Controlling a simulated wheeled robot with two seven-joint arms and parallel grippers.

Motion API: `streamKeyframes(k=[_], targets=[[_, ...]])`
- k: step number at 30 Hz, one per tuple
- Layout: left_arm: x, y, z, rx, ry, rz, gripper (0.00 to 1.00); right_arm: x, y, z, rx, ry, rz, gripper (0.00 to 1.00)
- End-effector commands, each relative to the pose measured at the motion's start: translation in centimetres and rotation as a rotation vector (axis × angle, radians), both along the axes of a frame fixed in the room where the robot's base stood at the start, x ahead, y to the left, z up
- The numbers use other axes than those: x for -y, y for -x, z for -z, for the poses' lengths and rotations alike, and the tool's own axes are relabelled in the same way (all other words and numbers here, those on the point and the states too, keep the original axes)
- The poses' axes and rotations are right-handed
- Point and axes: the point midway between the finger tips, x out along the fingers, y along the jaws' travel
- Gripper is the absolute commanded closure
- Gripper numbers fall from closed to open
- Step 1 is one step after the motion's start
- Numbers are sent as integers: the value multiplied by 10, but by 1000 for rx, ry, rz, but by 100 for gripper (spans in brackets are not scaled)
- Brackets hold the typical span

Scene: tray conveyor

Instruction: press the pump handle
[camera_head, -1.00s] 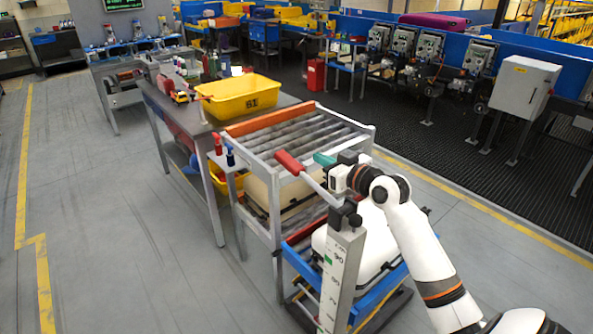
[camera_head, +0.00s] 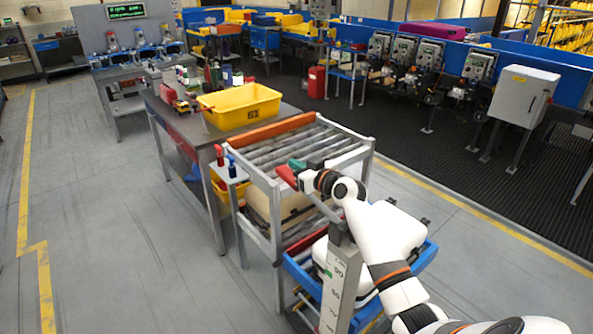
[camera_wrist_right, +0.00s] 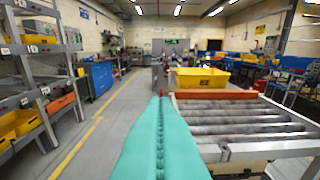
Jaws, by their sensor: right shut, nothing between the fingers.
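The pump handle has a red grip (camera_head: 286,177) on a thin grey lever, which runs down to the top of a grey post (camera_head: 340,285) marked with numbers. The lever slopes up and left from the post. My right gripper (camera_head: 297,164) is shut and empty, with its teal fingers at the red grip, partly overlapping it in the head view. I cannot tell whether they touch. In the right wrist view the teal fingers (camera_wrist_right: 160,140) lie together and the red grip does not show. My left gripper is not in view.
A roller rack (camera_head: 315,143) with an orange bar stands just behind the handle. A blue tray (camera_head: 425,258) with a white case sits low beside the post. A yellow bin (camera_head: 240,106) rests on the table beyond. The floor at left is clear.

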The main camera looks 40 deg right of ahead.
Motion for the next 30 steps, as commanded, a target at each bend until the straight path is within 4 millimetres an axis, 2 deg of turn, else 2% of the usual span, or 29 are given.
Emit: streamKeyframes(k=[1, 6, 18, 22, 27, 30], targets=[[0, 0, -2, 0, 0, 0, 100, 0, 0, 11, -7, -3, 1, 100], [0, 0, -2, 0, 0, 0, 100, 0, -2, 27, -5, -1, 1, 100], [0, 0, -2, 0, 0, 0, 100, 0, -2, 31, -4, -1, 1, 100], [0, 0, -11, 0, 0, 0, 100, 0, -5, 37, -58, 5, 0, 100], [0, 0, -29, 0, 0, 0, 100, 0, -12, 75, -265, 22, 0, 100], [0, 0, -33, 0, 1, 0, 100, -1, -11, 100, -379, 30, 0, 100]])
